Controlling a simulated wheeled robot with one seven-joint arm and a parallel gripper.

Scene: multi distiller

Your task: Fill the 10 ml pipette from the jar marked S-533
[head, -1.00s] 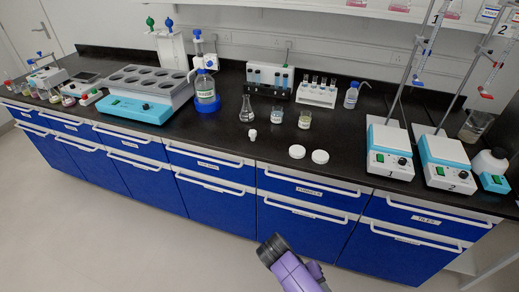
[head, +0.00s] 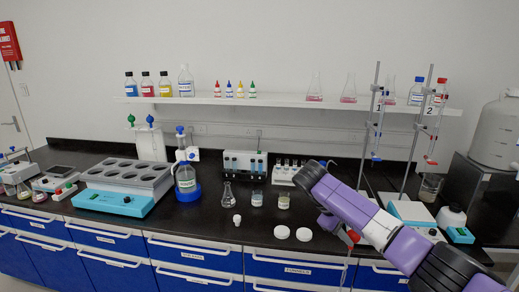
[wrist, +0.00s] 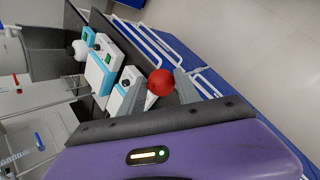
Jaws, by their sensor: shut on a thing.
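My gripper (wrist: 160,90) is shut on a pipette with a red bulb (wrist: 160,82); below the bulb a pale tapered part shows. In the head view the red bulb (head: 352,236) is small and partly hidden by my arm, and a thin stem seems to hang below it, in front of the bench. Two small open jars, a left one (head: 257,199) and a right one (head: 284,201), stand on the black bench to the left of my gripper, apart from it. Their labels are too small to read, so I cannot tell which is S-533.
Two white lids (head: 281,232) (head: 304,234) lie in front of the jars. A conical flask (head: 228,193) and a small white piece (head: 237,220) are left of them. A tube rack (head: 284,174) stands behind. Stands and stirrers (head: 412,213) are at right.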

